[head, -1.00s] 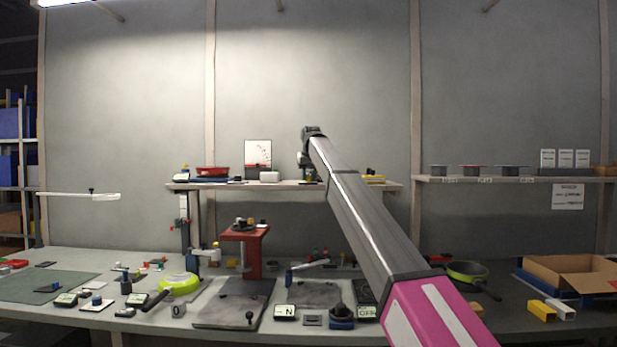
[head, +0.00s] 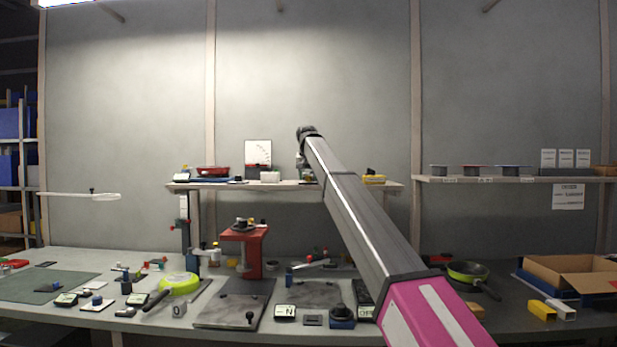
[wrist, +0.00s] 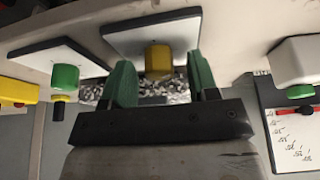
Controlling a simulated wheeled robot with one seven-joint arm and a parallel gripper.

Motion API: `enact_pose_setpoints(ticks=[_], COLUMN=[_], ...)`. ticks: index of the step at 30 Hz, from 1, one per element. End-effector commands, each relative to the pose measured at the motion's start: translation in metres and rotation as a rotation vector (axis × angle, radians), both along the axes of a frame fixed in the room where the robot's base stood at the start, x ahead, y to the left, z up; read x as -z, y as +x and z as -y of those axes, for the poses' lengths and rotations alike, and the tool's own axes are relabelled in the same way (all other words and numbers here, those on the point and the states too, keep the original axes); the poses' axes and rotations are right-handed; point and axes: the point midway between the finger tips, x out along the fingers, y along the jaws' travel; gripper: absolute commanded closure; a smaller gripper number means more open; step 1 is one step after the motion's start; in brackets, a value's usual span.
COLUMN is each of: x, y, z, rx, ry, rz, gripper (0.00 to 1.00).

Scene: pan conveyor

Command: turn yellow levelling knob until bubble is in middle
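The yellow knob (wrist: 158,60) sticks out from a white plate with a dark edge (wrist: 120,38), in the upper middle of the wrist view. My gripper (wrist: 161,80) has two green fingers, one on each side of the knob. They stand apart, with a small gap showing between each finger and the knob. In the head view my gripper (head: 304,162) is small, at the shelf above the bench. The knob cannot be made out there. I cannot see a bubble in any view.
A green knob (wrist: 65,77) on another white plate (wrist: 55,60) is left of the fingers in the wrist view, with a yellow block (wrist: 15,91) beyond. A white box (wrist: 296,62) and a chart (wrist: 295,140) are at right. The shelf (head: 225,185) hangs above a crowded bench.

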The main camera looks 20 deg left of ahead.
Motion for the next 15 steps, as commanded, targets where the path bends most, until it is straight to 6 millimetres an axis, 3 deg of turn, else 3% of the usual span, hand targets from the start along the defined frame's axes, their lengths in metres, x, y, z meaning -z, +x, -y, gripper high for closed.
enact_pose_setpoints(ticks=[8, 15], x=[-0.005, -0.032], y=[-0.002, -0.012], z=[0.000, 0.002], rx=[0.000, 0.000], ry=[0.000, 0.001], rz=[0.000, 0.001], gripper=[0.46, 0.46])
